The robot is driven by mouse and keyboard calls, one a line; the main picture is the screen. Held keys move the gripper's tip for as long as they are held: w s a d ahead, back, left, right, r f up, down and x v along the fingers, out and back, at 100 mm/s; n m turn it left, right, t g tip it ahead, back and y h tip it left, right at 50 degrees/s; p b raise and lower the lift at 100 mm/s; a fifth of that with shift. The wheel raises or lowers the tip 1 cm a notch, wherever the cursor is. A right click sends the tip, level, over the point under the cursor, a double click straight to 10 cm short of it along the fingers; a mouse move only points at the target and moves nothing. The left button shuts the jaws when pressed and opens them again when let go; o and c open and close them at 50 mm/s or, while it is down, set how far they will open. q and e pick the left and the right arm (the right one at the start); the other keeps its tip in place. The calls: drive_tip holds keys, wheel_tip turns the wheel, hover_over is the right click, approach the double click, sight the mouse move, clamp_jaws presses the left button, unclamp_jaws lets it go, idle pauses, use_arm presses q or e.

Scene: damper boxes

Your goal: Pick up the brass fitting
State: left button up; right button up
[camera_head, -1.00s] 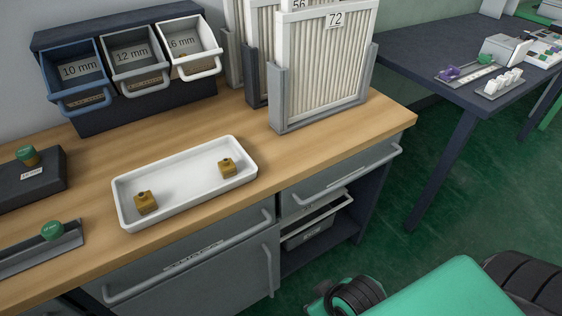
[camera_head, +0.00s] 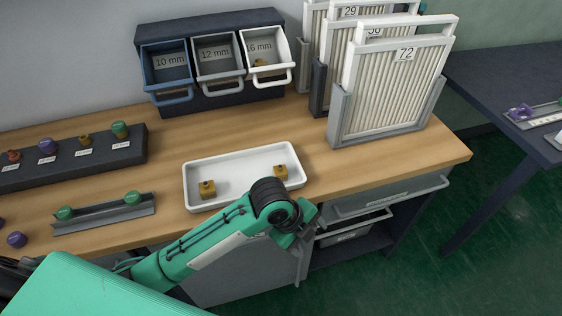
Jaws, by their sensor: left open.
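Two small brass fittings stand in the white tray on the wooden bench: one at the left (camera_head: 207,189) and one at the right (camera_head: 280,172). The tray (camera_head: 190,176) is otherwise empty. My left gripper (camera_head: 302,218) is at the bench's front edge, just in front of the tray's right end. It is open and apart from both fittings; its fingers are small and partly hidden by the wrist. My right gripper is out of view.
Bins marked 10 mm (camera_head: 168,75), 12 mm (camera_head: 217,68) and 16 mm (camera_head: 262,62) stand behind the tray. Pleated filter panels (camera_head: 390,90) stand at right. A dark block (camera_head: 30,172) and grey rail (camera_head: 105,217) hold small parts at left. Bench is clear between tray and filters.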

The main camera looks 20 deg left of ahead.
use_arm(q)
drive_tip(key=w+a+r+m+g+y+p, duration=0.1)
drive_tip(key=w+a+r+m+y+p, duration=0.15)
drive_tip(key=w+r+m+p, duration=0.45)
wheel_tip(320, 180, up, 13)
drive_tip(key=m+g+y+p, duration=0.1)
drive_tip(key=m+y+p, duration=0.15)
drive_tip(key=m, duration=0.55)
hover_over(280, 166)
drive_tip(key=f+p, duration=0.1)
drive_tip(key=f, duration=0.7)
drive_tip(key=shift+s, duration=0.2)
drive_tip(key=shift+w+f+p, duration=0.1)
drive_tip(key=shift+f+p, duration=0.8)
drive_tip(key=shift+f, duration=1.8)
drive_tip(key=c, duration=1.2)
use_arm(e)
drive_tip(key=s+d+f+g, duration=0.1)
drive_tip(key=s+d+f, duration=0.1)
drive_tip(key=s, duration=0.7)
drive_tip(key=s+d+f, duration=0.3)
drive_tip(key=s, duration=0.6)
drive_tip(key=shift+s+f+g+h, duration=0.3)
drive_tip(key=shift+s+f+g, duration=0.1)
use_arm(q)
drive_tip(key=shift+r, duration=0.1)
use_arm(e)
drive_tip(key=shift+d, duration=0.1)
